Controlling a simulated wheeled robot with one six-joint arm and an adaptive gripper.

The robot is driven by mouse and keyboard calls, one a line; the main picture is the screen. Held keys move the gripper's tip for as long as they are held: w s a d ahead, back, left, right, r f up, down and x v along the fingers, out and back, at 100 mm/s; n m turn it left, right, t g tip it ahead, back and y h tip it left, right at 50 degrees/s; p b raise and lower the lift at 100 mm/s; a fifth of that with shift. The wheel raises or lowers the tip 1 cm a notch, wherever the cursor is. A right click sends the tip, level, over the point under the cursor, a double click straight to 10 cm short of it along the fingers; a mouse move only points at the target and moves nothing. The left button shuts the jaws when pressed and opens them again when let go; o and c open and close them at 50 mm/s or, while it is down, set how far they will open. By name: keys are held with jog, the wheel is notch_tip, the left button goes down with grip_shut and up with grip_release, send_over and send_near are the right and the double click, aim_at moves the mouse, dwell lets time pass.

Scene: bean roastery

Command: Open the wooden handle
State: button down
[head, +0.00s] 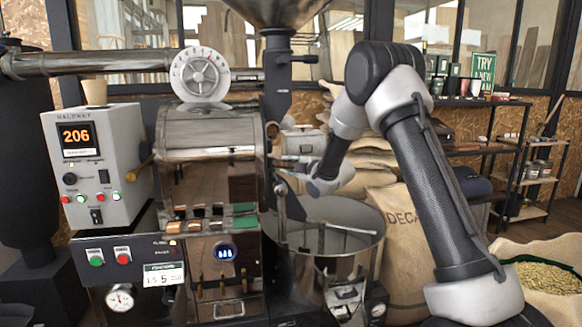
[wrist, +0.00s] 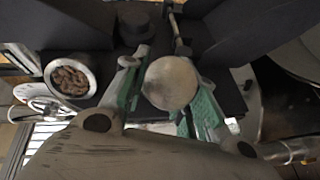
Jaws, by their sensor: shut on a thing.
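The wooden handle shows in the wrist view as a pale, round knob (wrist: 170,83) on a thin metal rod. My gripper (wrist: 168,98) has its two green-lined fingers on either side of this knob, shut on it. In the head view my gripper (head: 284,172) is at the right side of the roaster's front, above the round cooling bin, and the knob cannot be made out there. The roaster (head: 210,155) stands left of my gripper. The rod's far end and mounting are not clear.
The round cooling bin (head: 335,215) lies below my gripper. A grey control box (head: 103,150) reading 206 stands left of the roaster. A burlap sack (head: 410,225) stands behind my arm, and an open bean sack (head: 535,250) is at right. A bean-filled round opening (wrist: 70,78) shows in the wrist view.

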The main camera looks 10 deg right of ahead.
jog(key=s+d, duration=0.5)
jog(key=d, duration=0.3)
jog(key=shift+s+d, duration=0.4)
jog(key=c, duration=1.1)
grip_release()
jog(key=v, duration=1.2)
